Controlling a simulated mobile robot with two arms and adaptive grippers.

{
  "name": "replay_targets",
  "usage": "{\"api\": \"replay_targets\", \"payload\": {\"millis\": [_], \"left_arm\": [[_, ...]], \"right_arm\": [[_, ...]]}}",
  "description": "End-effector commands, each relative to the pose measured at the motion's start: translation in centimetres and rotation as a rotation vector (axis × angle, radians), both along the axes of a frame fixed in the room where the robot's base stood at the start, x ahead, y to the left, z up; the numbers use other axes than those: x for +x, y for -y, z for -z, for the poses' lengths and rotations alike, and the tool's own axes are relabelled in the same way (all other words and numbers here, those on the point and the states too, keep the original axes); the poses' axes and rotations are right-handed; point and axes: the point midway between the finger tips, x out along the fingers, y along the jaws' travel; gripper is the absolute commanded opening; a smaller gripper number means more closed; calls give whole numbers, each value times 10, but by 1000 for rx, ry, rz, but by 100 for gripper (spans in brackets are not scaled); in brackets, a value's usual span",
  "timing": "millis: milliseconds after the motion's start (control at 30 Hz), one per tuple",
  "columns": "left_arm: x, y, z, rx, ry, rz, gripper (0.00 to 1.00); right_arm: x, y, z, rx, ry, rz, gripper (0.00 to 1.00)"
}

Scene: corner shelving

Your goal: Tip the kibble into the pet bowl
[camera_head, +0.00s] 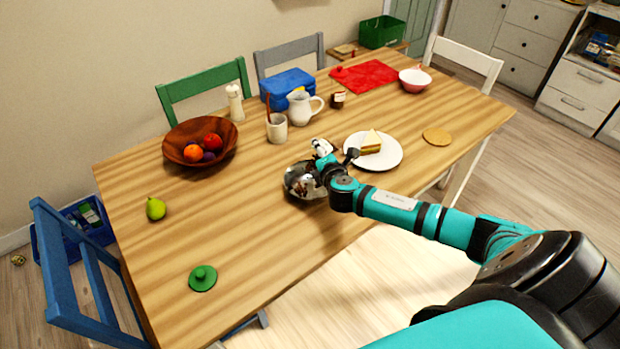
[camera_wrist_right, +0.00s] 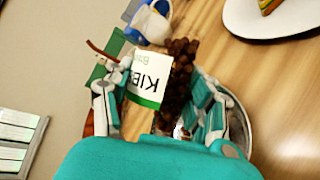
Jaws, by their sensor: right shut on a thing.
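The pet bowl (camera_head: 298,181) is a shiny metal bowl near the middle of the table's front part. Its rim (camera_wrist_right: 243,127) shows at the right of the wrist view, partly behind my fingers. My right gripper (camera_head: 324,152) is over the bowl's back right side. In the wrist view its fingers (camera_wrist_right: 158,104) are shut on a kibble container (camera_wrist_right: 148,80) with a white and green label, which looks tilted. Brown kibble (camera_wrist_right: 180,70) shows beside the label. I cannot tell whether any lies in the bowl. My left gripper is not in view.
A plate (camera_head: 388,160) with a cake slice stands right of the bowl. A beige cup (camera_head: 277,130) and white pitcher (camera_head: 300,108) stand behind it. A wooden fruit bowl (camera_head: 174,139), a pear (camera_head: 156,209) and a green lid (camera_head: 203,278) are at left. The front left table is mostly clear.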

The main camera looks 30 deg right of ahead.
Motion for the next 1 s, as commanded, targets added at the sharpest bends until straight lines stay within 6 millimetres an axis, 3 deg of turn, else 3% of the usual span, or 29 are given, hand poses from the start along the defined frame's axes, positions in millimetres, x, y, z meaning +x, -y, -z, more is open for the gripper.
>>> {"api": "replay_targets", "payload": {"millis": [1000], "left_arm": [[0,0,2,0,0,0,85]], "right_arm": [[0,-2,-3,-50,9,0,9]]}}
